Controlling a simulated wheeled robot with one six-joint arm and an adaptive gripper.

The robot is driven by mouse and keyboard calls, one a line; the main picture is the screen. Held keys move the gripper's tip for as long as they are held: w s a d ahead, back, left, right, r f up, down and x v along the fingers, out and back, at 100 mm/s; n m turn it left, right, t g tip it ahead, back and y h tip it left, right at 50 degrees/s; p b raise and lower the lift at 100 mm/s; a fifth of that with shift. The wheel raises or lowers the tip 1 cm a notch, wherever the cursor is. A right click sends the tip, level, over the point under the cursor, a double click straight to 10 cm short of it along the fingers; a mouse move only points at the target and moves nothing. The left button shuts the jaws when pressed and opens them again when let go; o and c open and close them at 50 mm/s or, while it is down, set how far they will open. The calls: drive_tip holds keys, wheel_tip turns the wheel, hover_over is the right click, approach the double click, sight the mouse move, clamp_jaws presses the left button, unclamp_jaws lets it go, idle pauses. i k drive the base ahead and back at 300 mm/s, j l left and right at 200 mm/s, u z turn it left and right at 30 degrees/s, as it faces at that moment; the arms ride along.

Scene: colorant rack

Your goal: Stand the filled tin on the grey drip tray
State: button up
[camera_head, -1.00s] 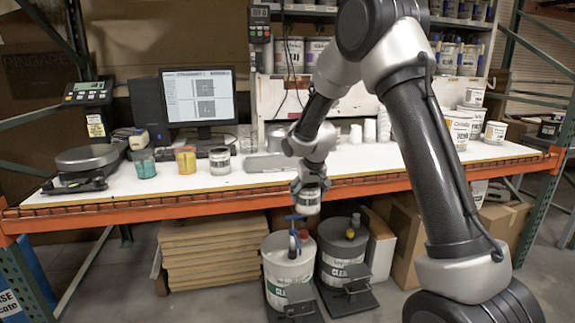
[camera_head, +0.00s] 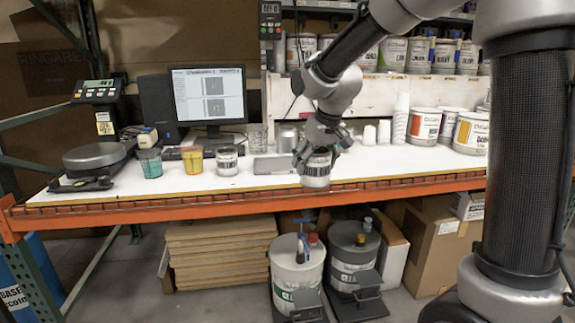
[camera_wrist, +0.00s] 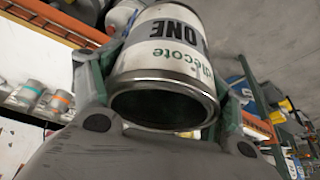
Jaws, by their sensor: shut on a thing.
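My gripper (camera_head: 320,150) is shut on a small white tin (camera_head: 316,174) with a dark-lettered label. The tin looks roughly upright in the head view, in front of the bench edge and partly overlapping it. In the wrist view the tin (camera_wrist: 165,55) sits between the green-edged fingers, with its metal rim towards the camera. Its inside is dark, and I cannot tell what it holds. A flat grey tray (camera_head: 272,165) lies on the white bench, behind and left of the tin, apart from it. The tray's right end is close to the gripper in the picture.
An orange beam (camera_head: 130,213) edges the bench. Two drums (camera_head: 297,270) (camera_head: 349,255) stand below.

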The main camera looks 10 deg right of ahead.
sight(289, 165)
drive_tip(key=i, duration=1.35)
